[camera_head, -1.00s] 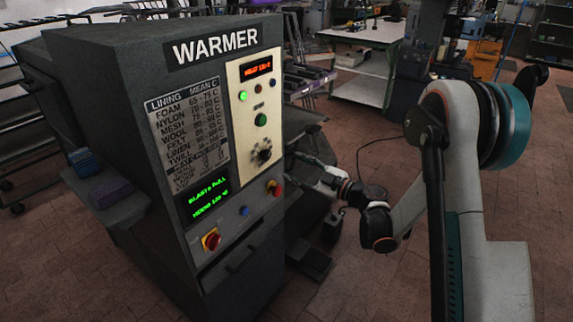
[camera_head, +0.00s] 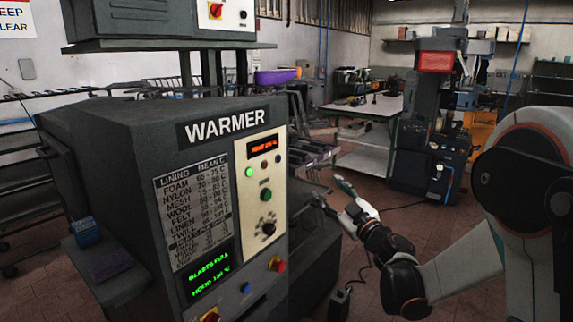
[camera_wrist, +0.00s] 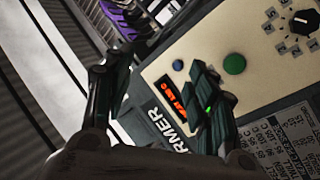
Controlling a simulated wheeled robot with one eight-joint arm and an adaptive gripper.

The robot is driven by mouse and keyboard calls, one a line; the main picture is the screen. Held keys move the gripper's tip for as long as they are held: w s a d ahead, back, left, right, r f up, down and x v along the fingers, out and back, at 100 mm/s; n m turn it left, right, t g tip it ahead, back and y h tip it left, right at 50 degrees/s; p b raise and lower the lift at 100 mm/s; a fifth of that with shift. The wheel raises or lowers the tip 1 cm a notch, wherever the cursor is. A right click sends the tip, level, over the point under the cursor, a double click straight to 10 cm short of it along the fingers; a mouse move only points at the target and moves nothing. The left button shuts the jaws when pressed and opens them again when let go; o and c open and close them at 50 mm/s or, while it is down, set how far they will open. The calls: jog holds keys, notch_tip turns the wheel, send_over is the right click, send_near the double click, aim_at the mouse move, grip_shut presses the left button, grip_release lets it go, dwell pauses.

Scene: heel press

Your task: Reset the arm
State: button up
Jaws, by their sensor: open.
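My gripper (camera_head: 334,193) is to the right of the warmer's front panel in the head view, with its fingers pointing up and to the left. In the wrist view my gripper (camera_wrist: 158,88) has its two dark fingers spread apart, and nothing shows between them but the background and part of the warmer. The dark grey warmer (camera_head: 110,135) also fills the right of the wrist view (camera_wrist: 150,70), where its panel appears turned on its side. One finger overlaps its red display there. I cannot tell the exact gap between finger and panel.
The warmer's panel carries a lit green lamp (camera_head: 249,172), a black dial (camera_head: 268,228) and a red knob (camera_head: 277,264). A work table (camera_head: 375,108) and a dark machine (camera_head: 430,160) stand behind. Open tiled floor lies to the right of the warmer.

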jog(key=s+d+r+m+t+h, duration=0.1)
jog(key=s+d+r+m+h, duration=0.3)
jog(key=d+r+m+h, duration=0.35)
jog(key=s+d+f+m+g+h, duration=0.1)
jog(key=s+d+m+g+h, duration=0.25)
jog(key=s, duration=0.55)
jog(key=s+a+f+g+y, duration=0.1)
jog(key=s+a+f+g, duration=0.1)
jog(key=s+f+g, duration=0.2)
jog(key=s+a+f+g, duration=0.2)
jog(key=s+f, duration=0.8)
jog(key=s, duration=1.1)
jog(key=shift+s+m+g+y, duration=0.3)
jog(key=shift+m+g+y, duration=0.1)
jog(key=shift+g, duration=0.85)
